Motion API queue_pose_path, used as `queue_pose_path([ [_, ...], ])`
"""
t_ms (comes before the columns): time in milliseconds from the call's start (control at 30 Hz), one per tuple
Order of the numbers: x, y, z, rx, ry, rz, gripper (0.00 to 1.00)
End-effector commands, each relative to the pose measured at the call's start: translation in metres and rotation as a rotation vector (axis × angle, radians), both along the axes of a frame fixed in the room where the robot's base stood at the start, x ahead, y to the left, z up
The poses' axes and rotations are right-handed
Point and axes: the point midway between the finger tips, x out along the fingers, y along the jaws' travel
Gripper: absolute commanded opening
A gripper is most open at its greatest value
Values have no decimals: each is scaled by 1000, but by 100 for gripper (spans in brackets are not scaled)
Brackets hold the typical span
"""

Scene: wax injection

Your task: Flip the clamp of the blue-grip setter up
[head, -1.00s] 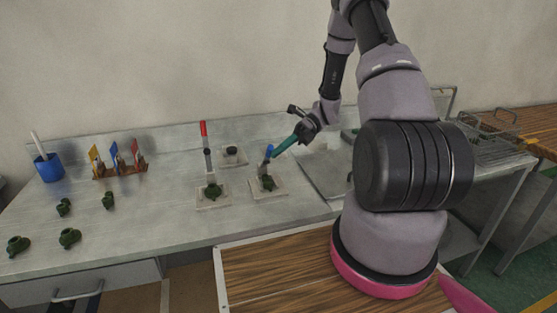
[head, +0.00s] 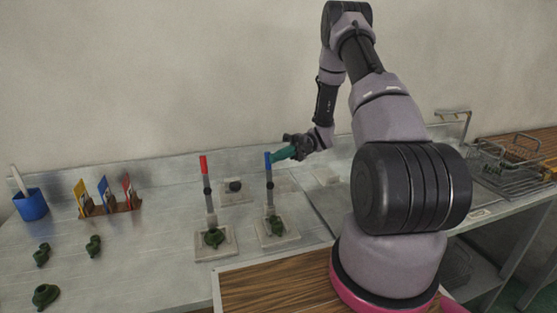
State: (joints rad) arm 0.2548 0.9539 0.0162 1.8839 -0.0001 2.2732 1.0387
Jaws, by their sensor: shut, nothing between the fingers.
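The blue-grip setter (head: 277,232) stands on a pale square base on the metal bench, with a dark green part at its foot. Its clamp lever points straight up, with the blue grip (head: 268,160) at the top.
A dark part on a pale pad (head: 235,188) lies behind the setters. Several green parts (head: 46,295) lie at the left. A blue cup (head: 31,204) and a rack with coloured cards (head: 110,206) stand at the back left. Wire baskets (head: 510,160) are at the right.

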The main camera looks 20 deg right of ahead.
Motion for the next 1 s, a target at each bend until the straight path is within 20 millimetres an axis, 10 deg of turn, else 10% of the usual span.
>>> queue_pose_path([
  [1000,19,-13,-3,2,-6,-7,0],
])
